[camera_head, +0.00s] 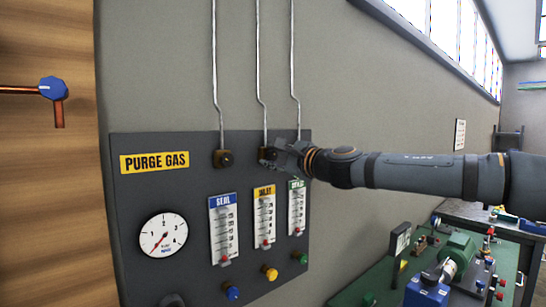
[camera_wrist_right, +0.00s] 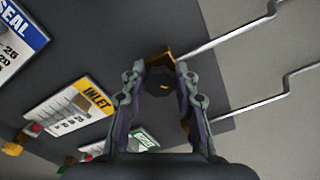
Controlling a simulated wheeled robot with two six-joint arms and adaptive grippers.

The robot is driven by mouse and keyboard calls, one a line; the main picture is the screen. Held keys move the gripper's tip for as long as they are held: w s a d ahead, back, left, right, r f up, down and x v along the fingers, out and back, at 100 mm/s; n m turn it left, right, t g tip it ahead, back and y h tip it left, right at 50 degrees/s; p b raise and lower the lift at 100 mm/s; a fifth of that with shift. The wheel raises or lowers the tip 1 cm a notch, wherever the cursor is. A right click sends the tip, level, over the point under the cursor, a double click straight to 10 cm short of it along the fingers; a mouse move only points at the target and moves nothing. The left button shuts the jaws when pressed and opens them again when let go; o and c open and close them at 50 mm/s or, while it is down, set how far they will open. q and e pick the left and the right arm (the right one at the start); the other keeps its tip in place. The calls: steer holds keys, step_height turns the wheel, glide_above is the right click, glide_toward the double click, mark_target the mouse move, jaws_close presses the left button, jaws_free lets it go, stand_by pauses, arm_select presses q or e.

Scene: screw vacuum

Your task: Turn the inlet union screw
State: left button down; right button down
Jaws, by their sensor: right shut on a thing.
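The inlet union screw (camera_wrist_right: 160,88) is a dark round knob with a small yellow mark, on a brass block (camera_wrist_right: 158,58) above the yellow INLET gauge (camera_wrist_right: 72,108). My right gripper (camera_head: 274,154) reaches in from the right to the middle union on the panel. In the wrist view its two fingers lie on either side of the screw, shut on it. The gripper hides part of that union in the head view. The INLET gauge also shows in the head view (camera_head: 264,217). My left gripper is not in view.
The dark PURGE GAS panel (camera_head: 185,205) carries a round dial (camera_head: 163,234), the SEAL union (camera_head: 223,159), a blue SEAL gauge (camera_head: 223,230) and a green-labelled gauge (camera_head: 297,208). Thin pipes (camera_head: 259,60) rise from the unions. A green bench with a pump (camera_head: 459,247) stands lower right.

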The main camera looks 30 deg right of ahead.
steer(key=c, duration=1.3)
jaws_free()
steer(key=shift+d, duration=0.1)
steer(key=o, duration=0.3)
steer(key=shift+w, duration=0.2)
steer(key=shift+s, duration=0.1)
